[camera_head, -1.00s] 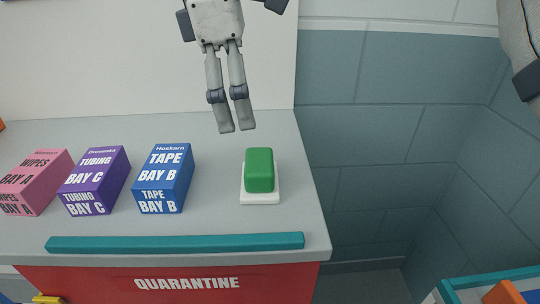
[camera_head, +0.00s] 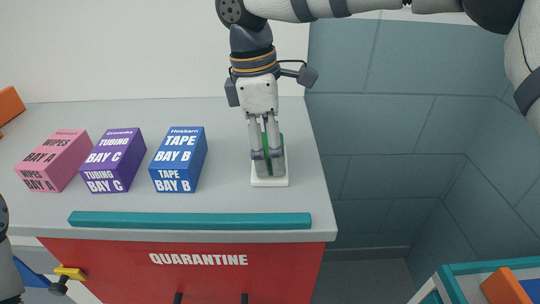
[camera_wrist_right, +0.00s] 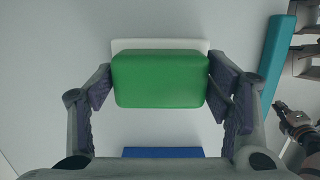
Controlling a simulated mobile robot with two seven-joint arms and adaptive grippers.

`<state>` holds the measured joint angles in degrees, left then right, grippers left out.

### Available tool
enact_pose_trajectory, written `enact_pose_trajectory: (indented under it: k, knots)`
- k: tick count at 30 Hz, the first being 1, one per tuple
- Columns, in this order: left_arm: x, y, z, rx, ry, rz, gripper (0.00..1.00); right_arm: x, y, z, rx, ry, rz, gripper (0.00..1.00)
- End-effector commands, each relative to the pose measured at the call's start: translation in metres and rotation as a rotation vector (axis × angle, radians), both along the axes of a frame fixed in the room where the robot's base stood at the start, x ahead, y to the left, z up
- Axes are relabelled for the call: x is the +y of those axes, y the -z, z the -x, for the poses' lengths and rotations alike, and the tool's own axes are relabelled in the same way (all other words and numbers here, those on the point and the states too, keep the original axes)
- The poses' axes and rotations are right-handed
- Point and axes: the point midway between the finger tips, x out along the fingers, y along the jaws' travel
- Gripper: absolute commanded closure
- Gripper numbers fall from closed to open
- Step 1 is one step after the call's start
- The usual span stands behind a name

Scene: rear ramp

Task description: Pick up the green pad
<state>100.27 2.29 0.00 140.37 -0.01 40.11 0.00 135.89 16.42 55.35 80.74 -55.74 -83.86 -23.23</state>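The green pad (camera_wrist_right: 160,79) is a rounded block on a flat white base (camera_head: 269,182) at the right end of the grey counter. In the head view my right gripper (camera_head: 266,156) is over it, with the fingers hiding most of it. In the right wrist view the two fingertips (camera_wrist_right: 160,84) flank the pad's two ends, very close to it. The gripper looks open around the pad; whether the fingers touch it is hard to see. The pad sits on its base.
Pink (camera_head: 55,160), purple (camera_head: 113,160) and blue (camera_head: 179,160) labelled boxes stand left of the pad. A teal strip (camera_head: 190,220) runs along the counter's front edge, above the red quarantine panel (camera_head: 200,259). A teal-rimmed bin with an orange item (camera_head: 505,287) is at lower right.

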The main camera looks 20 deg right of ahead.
Motion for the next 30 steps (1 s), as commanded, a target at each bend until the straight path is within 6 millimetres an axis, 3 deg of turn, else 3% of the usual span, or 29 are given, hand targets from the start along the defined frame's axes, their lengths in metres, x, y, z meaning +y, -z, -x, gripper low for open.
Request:
enact_pose_trajectory:
  k: [1, 3, 13, 19, 25, 30]
  knots:
    - [0.000, 0.000, 0.000, 0.000, 0.000, 0.000, 1.00, 0.000, 0.000, 0.000, 0.000, 0.000, 0.000, 0.49]
    - [0.000, 0.000, 0.000, 0.000, 0.000, 0.000, 1.00, 0.000, 0.000, 0.000, 0.000, 0.000, 0.000, 0.63]
    - [0.000, 0.000, 0.000, 0.000, 0.000, 0.000, 1.00, 0.000, -0.003, 0.000, 0.000, 0.000, 0.000, 0.63]
    - [0.000, -0.001, -0.001, -0.003, 0.000, 0.000, 1.00, 0.002, -0.038, 0.002, -0.004, -0.002, 0.002, 0.63]
    - [0.000, -0.011, -0.012, -0.043, 0.000, 0.000, 1.00, 0.032, -0.098, 0.041, -0.014, -0.002, 0.003, 0.63]
    - [0.000, -0.017, -0.019, -0.071, -0.001, 0.000, 1.00, 0.063, -0.118, 0.082, -0.009, -0.003, 0.004, 0.63]
